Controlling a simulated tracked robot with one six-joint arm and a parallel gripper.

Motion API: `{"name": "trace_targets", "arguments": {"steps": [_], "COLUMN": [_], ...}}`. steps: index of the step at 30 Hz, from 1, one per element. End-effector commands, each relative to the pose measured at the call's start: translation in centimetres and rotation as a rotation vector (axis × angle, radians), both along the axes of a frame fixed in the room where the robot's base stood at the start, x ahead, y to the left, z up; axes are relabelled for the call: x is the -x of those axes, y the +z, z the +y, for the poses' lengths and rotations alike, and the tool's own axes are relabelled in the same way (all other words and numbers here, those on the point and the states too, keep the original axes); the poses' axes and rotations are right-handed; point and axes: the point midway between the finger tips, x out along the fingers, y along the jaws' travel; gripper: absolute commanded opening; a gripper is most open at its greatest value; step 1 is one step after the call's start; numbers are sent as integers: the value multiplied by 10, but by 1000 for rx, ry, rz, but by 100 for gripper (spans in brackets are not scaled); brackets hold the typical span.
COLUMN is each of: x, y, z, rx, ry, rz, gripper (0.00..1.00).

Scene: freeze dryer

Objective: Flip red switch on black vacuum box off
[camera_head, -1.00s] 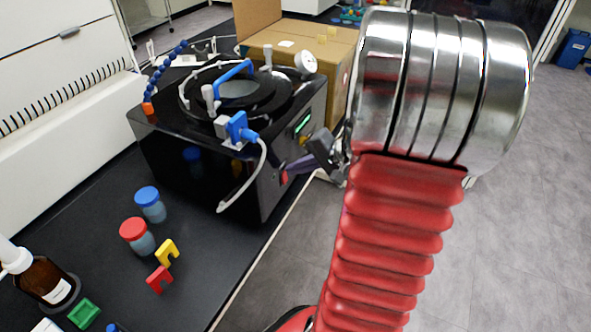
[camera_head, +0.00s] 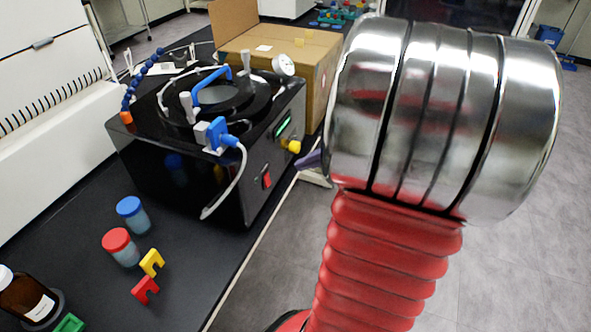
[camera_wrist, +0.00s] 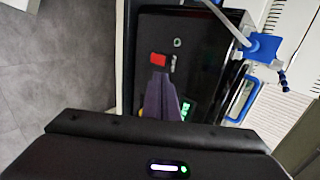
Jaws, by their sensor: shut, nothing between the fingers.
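The black vacuum box (camera_head: 170,190) stands on the dark bench, with its front panel facing right. The red switch (camera_head: 266,180) is low on that panel, below a green display (camera_head: 284,127) and a yellow knob. My gripper (camera_head: 300,163) shows only as purple-grey fingertips beside my metal arm link, to the right of the panel and apart from the switch in this view. In the wrist view the closed fingers (camera_wrist: 161,76) point at the panel, with their tips just below the red switch (camera_wrist: 158,58). Whether they touch the panel there cannot be told. The switch's rocker position is too small to read.
A blue clamp (camera_head: 218,135) with a pale hose hangs over the box's front corner. A cardboard box (camera_head: 318,55) stands behind it. A blue-lidded jar (camera_head: 132,214), a red-lidded jar (camera_head: 121,247) and a brown bottle (camera_head: 25,298) stand on the bench. Floor lies open to the right.

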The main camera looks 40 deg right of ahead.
Motion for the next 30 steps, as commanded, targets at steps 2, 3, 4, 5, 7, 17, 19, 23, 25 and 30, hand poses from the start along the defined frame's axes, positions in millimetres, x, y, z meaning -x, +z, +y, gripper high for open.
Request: {"name": "trace_targets", "arguments": {"steps": [2,3,4,5,7,17,19,23,25,30], "x": [7,10,12,13,16,18,18,17,17,16], "y": [11,15,17,20,24,27,27,27,27,27], "z": [-3,-5,-5,-5,-6,-6,-6,-6,-6,-3], "rx": [4,3,1,1,2,0,0,0,0,3], "ry": [-1,-2,0,0,1,4,5,5,5,13], "rz": [0,-1,-1,-1,0,1,1,1,0,4], "gripper": [0,0,0,0,0,0,0,0,0,0]}}
